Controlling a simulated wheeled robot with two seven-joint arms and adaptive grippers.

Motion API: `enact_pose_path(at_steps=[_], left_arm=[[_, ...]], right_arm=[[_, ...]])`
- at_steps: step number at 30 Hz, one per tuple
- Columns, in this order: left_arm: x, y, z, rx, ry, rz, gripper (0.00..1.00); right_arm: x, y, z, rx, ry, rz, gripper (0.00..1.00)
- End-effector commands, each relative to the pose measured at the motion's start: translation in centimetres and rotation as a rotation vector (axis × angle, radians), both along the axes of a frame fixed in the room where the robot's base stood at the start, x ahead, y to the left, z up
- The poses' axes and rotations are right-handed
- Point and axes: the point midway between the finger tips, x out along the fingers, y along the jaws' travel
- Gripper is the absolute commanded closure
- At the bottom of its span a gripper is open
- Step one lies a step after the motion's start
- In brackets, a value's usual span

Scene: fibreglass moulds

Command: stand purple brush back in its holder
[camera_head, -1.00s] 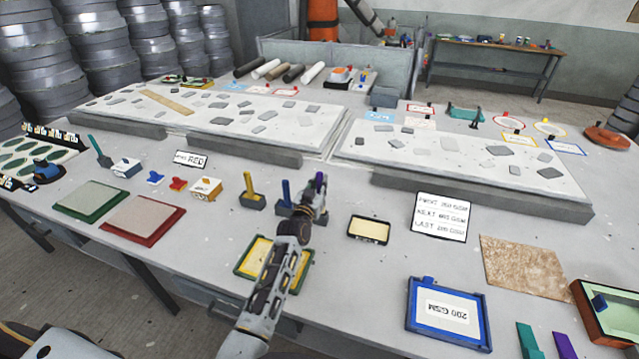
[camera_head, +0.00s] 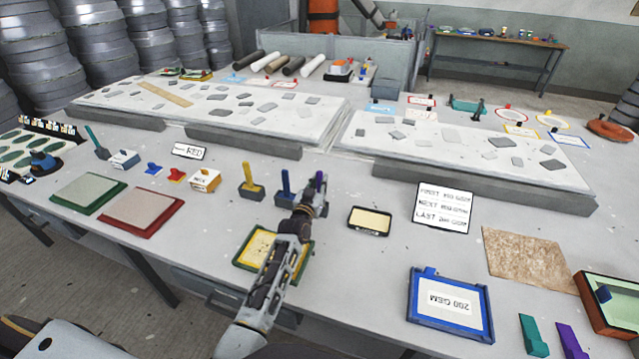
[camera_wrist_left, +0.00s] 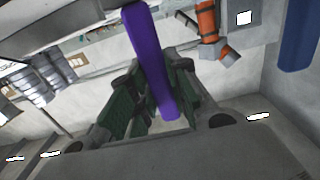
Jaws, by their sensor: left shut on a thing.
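The purple brush (camera_head: 319,183) shows as a short upright purple handle at the tip of my left gripper (camera_head: 312,196). In the left wrist view, the brush handle (camera_wrist_left: 148,60) runs between the two green-grey fingers, which are shut on it. The brush's lower end is hidden by the gripper, so I cannot tell whether it is in a holder. Its holder is not clearly visible behind my gripper and arm. My right gripper does not show.
A blue brush (camera_head: 285,182) stands just left of my gripper; a blue handle (camera_wrist_left: 297,35) is at the wrist view's right. A yellow brush (camera_head: 248,178) stands in a dark holder further left. A small dark-rimmed tray (camera_head: 368,221) is to the right.

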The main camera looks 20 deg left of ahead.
Motion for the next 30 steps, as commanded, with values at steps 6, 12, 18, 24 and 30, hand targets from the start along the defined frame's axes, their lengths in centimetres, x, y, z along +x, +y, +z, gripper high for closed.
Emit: enact_pose_path(at_steps=[6,12,18,24,30], left_arm=[[0.01,0.0,0.06,0.0,-0.001,0.0,1.0],[0.01,0.0,-0.07,0.0,0.0,0.0,1.0],[0.0,0.0,-0.44,0.0,0.0,0.0,1.0],[0.0,-0.01,-0.79,0.0,0.0,0.0,1.0],[-0.01,-0.01,-0.91,0.0,0.0,0.0,1.0]], right_arm=[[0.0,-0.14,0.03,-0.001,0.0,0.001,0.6],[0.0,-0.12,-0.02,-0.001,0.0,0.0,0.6],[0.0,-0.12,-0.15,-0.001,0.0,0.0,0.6],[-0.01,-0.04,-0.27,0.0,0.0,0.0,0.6],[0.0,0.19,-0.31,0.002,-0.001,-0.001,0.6]])
